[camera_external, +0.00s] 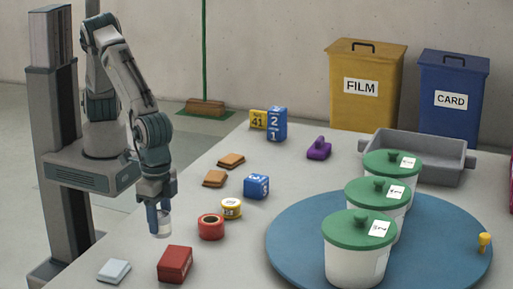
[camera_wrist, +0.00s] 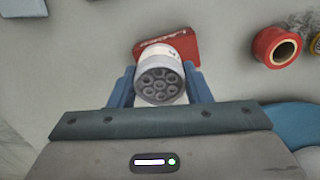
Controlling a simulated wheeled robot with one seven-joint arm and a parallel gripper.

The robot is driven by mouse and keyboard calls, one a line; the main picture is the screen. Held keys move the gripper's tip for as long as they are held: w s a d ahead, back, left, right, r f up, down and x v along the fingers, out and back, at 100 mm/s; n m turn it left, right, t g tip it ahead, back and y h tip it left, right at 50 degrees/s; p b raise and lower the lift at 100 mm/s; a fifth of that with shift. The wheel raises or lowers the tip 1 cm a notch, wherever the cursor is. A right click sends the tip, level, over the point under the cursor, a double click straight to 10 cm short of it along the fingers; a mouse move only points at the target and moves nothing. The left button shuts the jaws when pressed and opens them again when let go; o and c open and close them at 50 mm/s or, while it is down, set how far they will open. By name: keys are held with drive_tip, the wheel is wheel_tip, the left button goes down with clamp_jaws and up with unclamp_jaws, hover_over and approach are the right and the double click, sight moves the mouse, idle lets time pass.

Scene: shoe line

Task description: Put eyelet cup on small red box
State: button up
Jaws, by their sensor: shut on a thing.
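The eyelet cup (camera_wrist: 159,80) is a small whitish cup with several ring-shaped eyelets showing at its top. My gripper (camera_wrist: 160,88) is shut on it, with a blue finger on each side. In the external view the cup (camera_external: 164,224) hangs upright from my gripper (camera_external: 158,215), which points down near the table's left edge. The small red box (camera_external: 175,264) lies on the table, in front of and slightly right of the cup. In the wrist view the red box (camera_wrist: 181,45) is beyond the cup and partly hidden by it. They look apart in the external view.
A red tape roll (camera_external: 211,227) stands right of the gripper, with a yellow roll (camera_external: 232,208) behind it. A pale block (camera_external: 114,270) lies left of the red box. A blue turntable (camera_external: 293,238) with green-lidded tubs fills the right. Blue number boxes (camera_external: 257,186) stand farther back.

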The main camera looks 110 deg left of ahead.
drive_tip(key=w+f, duration=0.1)
drive_tip(key=w+a, duration=0.1)
drive_tip(key=shift+w+f, duration=0.3)
drive_tip(key=shift+f, duration=2)
drive_tip(key=shift+b, duration=0.3)
drive_tip(key=shift+f, duration=0.15)
drive_tip(key=o, duration=1.1)
drive_tip(key=shift+c, duration=0.2)
